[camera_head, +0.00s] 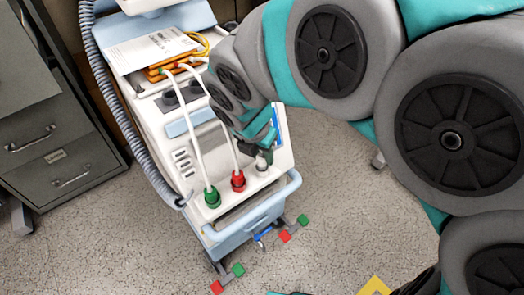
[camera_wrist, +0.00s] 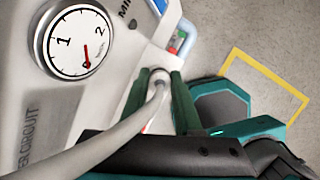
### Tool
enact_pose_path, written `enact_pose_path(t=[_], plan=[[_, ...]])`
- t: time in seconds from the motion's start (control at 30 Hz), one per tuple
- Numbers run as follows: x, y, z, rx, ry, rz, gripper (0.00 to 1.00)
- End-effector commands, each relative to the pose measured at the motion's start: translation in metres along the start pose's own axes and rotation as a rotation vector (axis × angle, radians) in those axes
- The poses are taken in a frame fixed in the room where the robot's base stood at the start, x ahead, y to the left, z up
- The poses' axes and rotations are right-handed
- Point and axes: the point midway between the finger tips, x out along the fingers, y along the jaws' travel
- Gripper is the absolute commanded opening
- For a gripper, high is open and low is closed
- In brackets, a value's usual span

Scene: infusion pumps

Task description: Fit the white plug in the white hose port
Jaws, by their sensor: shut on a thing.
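My gripper (camera_head: 260,148) is shut on the white plug at the right end of the pump cart's front panel. In the wrist view my gripper (camera_wrist: 160,100) has its two dark green fingers on either side of the white plug (camera_wrist: 159,76). A pale hose runs from the plug toward the lower left. In the head view a small pale part (camera_head: 262,163) shows just below the fingers, at the spot of the white hose port. The port's opening is hidden, so I cannot tell how deep the plug sits.
A green plug (camera_head: 211,196) and a red plug (camera_head: 238,180) with white hoses stand in the panel to the left. A round gauge (camera_wrist: 75,40) is close to the fingers. A blue handle rail (camera_head: 255,217) runs along the cart's front. Grey cabinets (camera_head: 55,130) stand at left.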

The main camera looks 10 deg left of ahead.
Motion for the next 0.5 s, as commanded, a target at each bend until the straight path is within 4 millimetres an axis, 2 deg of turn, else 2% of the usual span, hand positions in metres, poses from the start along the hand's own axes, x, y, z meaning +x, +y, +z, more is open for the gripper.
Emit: enact_pose_path(t=[0.37,0.4,0.5], plan=[[0.0083,0.0001,-0.0025,-0.001,0.0,0.001,0.0],[0.0085,0.0003,-0.0025,-0.001,0.0,0.001,0.34],[0.0082,0.0003,-0.0024,-0.001,-0.001,0.001,0.46]])
